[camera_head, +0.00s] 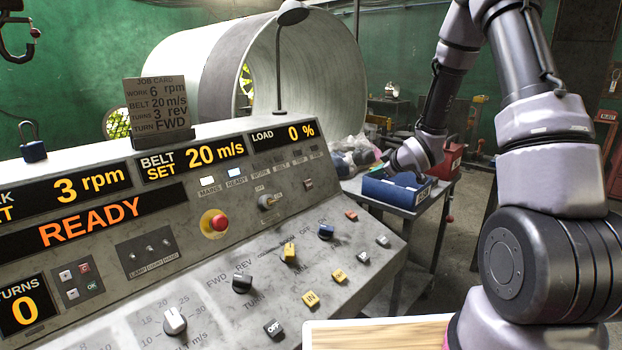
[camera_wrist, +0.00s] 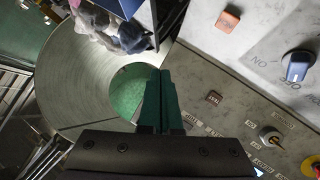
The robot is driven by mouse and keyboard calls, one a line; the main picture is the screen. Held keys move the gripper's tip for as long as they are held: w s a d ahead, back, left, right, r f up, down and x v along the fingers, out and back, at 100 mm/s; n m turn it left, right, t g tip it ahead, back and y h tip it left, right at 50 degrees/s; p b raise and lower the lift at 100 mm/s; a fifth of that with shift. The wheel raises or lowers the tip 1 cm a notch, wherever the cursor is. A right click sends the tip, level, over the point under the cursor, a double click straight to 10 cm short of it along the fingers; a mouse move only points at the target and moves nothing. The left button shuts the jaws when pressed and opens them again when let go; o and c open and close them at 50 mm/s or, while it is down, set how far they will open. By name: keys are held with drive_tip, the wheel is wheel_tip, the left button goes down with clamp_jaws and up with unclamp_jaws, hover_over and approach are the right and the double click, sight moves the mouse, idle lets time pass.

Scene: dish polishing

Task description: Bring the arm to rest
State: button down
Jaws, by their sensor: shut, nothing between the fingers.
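My arm comes in from the right in the head view and reaches over toward a blue bin. My gripper (camera_head: 384,167) is at the far end of it, small and partly hidden by my own wrist, beside the blue bin (camera_head: 395,192). In the wrist view my gripper (camera_wrist: 160,78) shows its two dark green fingers pressed together, with nothing between them. The control panel (camera_head: 330,262) stands to the left of my arm, and it also shows at the right of the wrist view (camera_wrist: 235,75).
A large metal cylinder (camera_head: 215,75) stands behind the panel. A lamp (camera_head: 292,14) and a job card (camera_head: 157,105) rise above the panel. A red box (camera_head: 447,162) is near the bin on a grey side table (camera_head: 400,210). A wooden board (camera_head: 375,335) lies at the front.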

drive_tip(key=s+d+r+m+g+h, duration=0.1)
drive_tip(key=s+d+r+m+h, duration=0.2)
drive_tip(key=s+r, duration=0.55)
drive_tip(key=s+d+r+m+g+h, duration=0.15)
drive_tip(key=s+r+m, duration=0.35)
drive_tip(key=r, duration=0.6)
drive_tip(key=s+a+r+m+g+y, duration=0.1)
drive_tip(key=s+a+r+m, duration=0.1)
drive_tip(key=s, duration=0.9)
drive_tip(key=s+a+r+m+y, duration=0.2)
drive_tip(key=s+r+m, duration=0.2)
drive_tip(key=s, duration=0.7)
drive_tip(key=shift+s+m+g, duration=0.3)
drive_tip(key=shift+m+g, duration=0.05)
drive_tip(key=shift+m, duration=0.15)
